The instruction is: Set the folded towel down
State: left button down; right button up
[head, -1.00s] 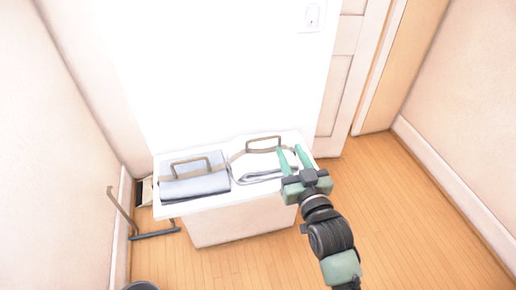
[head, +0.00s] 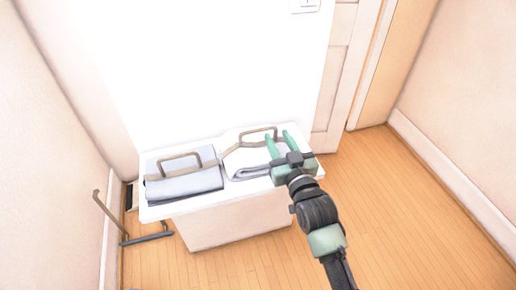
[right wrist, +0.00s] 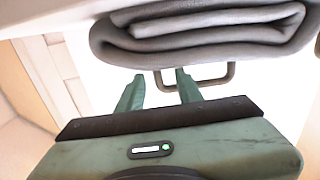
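Two folded grey items lie side by side on a white top (head: 160,212). The right one is a folded towel (head: 246,162), pale with a rolled grey edge; a brown handle (head: 258,134) stands behind it. The left one is a flat blue-grey bundle (head: 188,184) with its own brown handle (head: 181,161). My right gripper (head: 277,135) is over the right end of the top, fingers apart, beside the right towel. In the right wrist view the folded towel (right wrist: 200,35) lies across the top, and the open fingers (right wrist: 160,74) hold nothing visible. My left gripper is out of view.
The white top rests on a white cabinet (head: 230,222) against a bright white wall. A brown and dark metal stand (head: 148,238) is on the floor at left. A panelled door (head: 338,85) is behind at right. The wooden floor (head: 420,210) at right is clear.

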aim_at(276, 134)
jog(key=x, duration=0.3)
jog(key=shift+w, duration=0.15)
jog(key=shift+d, duration=0.1)
grip_shut()
dwell(1.2)
